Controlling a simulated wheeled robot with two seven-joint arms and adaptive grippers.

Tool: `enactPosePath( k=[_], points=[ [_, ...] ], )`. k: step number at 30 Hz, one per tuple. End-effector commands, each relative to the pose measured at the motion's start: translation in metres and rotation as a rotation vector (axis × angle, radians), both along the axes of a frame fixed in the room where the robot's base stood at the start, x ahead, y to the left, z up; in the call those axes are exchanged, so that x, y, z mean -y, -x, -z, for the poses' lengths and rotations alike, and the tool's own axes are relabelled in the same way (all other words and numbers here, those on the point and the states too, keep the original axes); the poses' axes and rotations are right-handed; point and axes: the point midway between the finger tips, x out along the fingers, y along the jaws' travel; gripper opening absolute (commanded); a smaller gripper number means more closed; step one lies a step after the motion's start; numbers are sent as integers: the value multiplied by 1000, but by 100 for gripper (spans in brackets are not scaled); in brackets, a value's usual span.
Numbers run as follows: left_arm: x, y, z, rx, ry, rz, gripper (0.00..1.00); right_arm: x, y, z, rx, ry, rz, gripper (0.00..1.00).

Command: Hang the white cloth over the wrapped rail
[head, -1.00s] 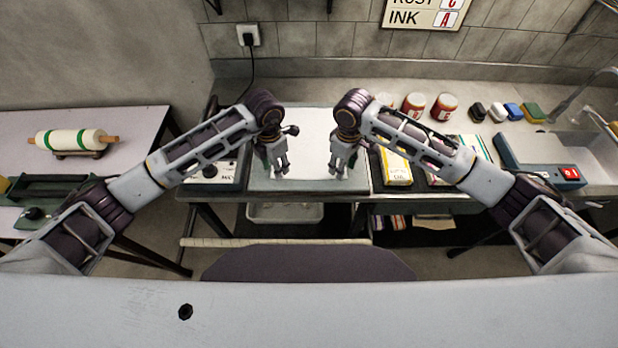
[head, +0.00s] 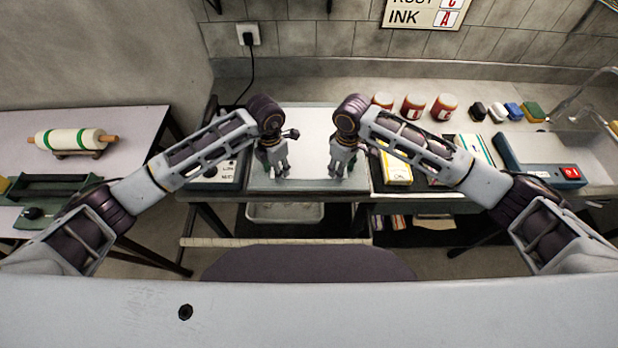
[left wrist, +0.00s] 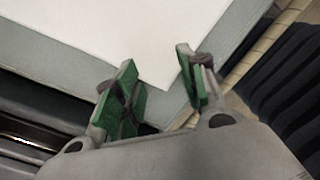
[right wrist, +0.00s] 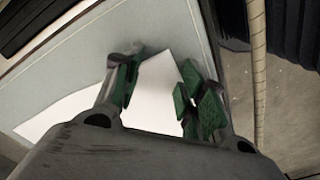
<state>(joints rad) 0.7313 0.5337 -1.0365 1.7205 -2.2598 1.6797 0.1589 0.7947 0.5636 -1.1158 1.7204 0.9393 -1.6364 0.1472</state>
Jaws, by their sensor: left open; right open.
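The white cloth (head: 308,140) lies flat on a grey board (head: 310,185) on the far table. My left gripper (head: 281,172) is open at its near left corner. In the left wrist view the cloth (left wrist: 120,32) has a corner reaching between the green-padded fingers (left wrist: 158,75). My right gripper (head: 341,172) is open at the near right corner. In the right wrist view that corner of the cloth (right wrist: 153,90) lies between the open fingers (right wrist: 158,78). The wrapped rail (head: 275,242) runs horizontally in front of the table, nearer to me, and is bare.
Yellow packs (head: 397,172) lie right of the board, and a labelled box (head: 215,174) lies left of it. Jars (head: 413,107) stand behind at the right. A tray (head: 285,212) sits below the table. A roller (head: 72,141) rests on the left table.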

Motion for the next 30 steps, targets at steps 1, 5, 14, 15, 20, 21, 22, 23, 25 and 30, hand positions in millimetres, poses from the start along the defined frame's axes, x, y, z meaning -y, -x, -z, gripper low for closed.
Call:
enactPosePath(
  k=[1, 5, 14, 15, 20, 21, 22, 23, 25, 30],
  points=[
    [0, 0, 1, -1, -1, 0, 37, 0, 0, 1, -1, 1, 0, 37],
    [0, 0, 1, -1, -1, 0, 28, 0, 0, 1, -1, 1, 0, 28],
    [-1, 1, 2, -2, -2, -1, 9, 1, 1, 2, -2, 2, 1, 9],
    [-1, 1, 2, -3, -3, -1, 6, 1, 1, 2, -3, 3, 1, 6],
    [-1, 1, 4, -3, -3, -1, 0, 1, 1, 3, -3, 3, 1, 0],
    [-1, 1, 4, -3, -3, -1, 0, 1, 1, 4, -3, 3, 1, 0],
    [-1, 1, 4, -3, -3, -1, 0, 1, 1, 4, -3, 3, 1, 0],
    [-1, 1, 4, -3, -3, -1, 0, 1, 1, 4, -3, 4, 1, 0],
    [-1, 1, 4, -3, -3, -1, 0, 1, 1, 4, -3, 4, 1, 0],
    [-1, 1, 4, -4, -3, -1, 0, 2, 1, 4, -3, 4, 2, 0]
  ],
)
